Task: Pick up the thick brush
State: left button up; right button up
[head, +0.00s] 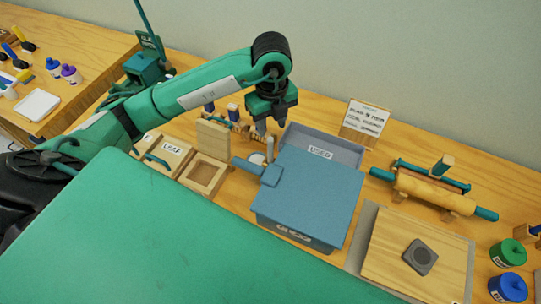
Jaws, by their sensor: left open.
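I cannot make out for sure which thing is the thick brush. A thin upright thing (270,149) stands just below my left gripper (272,128), beside a small white round thing (256,159). It is too small to identify. My left gripper points down, its fingers are apart, and I see nothing between them. Two small dark blue-topped things (233,110) (209,107) stand to the left of the gripper, by a low wooden rack (243,129). My right gripper is not in view.
A blue lidded box (312,190) and a grey-blue tray (338,151) labelled USED sit right of the gripper. Wooden boxes (207,176) are at left. A rolling pin (435,190), a board (390,252) and green (508,254) and blue (508,288) pots lie further right.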

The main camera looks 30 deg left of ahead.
aim_at(271, 139)
pick_arm(q)
jog(key=shift+f, duration=0.95)
notch_tip(271, 139, down, 5)
jog(key=shift+s+a+r+p, duration=0.15)
jog(key=shift+r+p, duration=0.05)
jog(key=shift+p, duration=0.85)
jog(key=shift+f, duration=0.45)
grip_shut()
